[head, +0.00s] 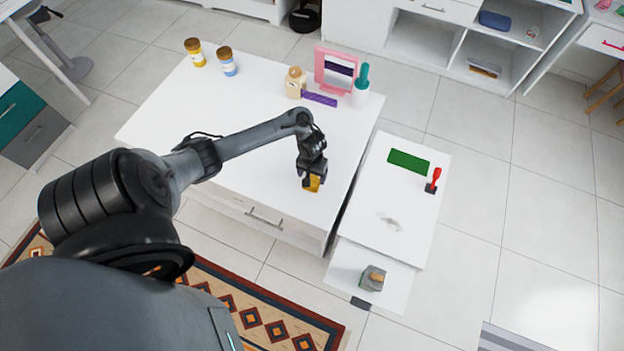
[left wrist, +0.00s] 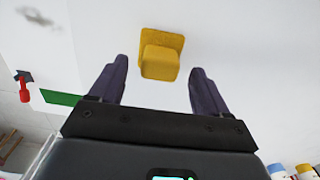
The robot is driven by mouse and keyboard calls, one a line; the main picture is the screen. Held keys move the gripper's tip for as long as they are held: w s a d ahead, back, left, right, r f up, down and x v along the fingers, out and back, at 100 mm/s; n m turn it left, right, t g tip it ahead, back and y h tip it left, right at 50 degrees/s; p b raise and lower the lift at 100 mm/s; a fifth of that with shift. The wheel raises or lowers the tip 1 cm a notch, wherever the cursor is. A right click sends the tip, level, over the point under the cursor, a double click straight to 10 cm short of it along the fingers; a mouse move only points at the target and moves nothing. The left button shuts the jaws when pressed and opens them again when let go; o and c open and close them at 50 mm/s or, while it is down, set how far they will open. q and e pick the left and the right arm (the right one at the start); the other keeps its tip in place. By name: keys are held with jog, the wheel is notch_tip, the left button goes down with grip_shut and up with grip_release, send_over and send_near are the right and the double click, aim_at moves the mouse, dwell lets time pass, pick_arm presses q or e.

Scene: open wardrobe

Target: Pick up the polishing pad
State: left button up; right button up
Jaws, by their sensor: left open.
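The polishing pad is most likely the yellow block on a flat yellow base (left wrist: 160,56), which lies on the white table. In the head view it shows as a small yellow patch (head: 313,184) just under my left gripper (head: 311,172), near the table's front right corner. In the left wrist view my left gripper (left wrist: 158,88) is open, with the yellow block between and just beyond its two dark fingertips. The fingers look apart from it. My right gripper is in neither view.
The white table (head: 240,115) holds yellow and blue jars, a pink frame and bottles at its back. The table around the pad is clear.

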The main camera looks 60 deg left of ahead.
pick_arm(q)
notch_tip(320, 180, down, 2)
jog(key=shift+f, duration=0.1)
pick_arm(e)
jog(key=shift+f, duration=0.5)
pick_arm(q)
jog(key=shift+c, duration=0.4)
jog(key=c, duration=1)
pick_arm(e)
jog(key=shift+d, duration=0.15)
pick_arm(q)
jog(key=shift+o, duration=0.2)
notch_tip(320, 180, up, 4)
jog(key=shift+r+p, duration=0.2)
jog(key=shift+p, duration=0.7)
jog(key=w+d+r+p, duration=0.2)
jog(key=d+r+p, duration=0.3)
jog(key=d, duration=0.6)
jog(key=shift+w+d+r+p, duration=0.2)
jog(key=shift+w+r+p, duration=0.15)
jog(key=shift+r, duration=0.5)
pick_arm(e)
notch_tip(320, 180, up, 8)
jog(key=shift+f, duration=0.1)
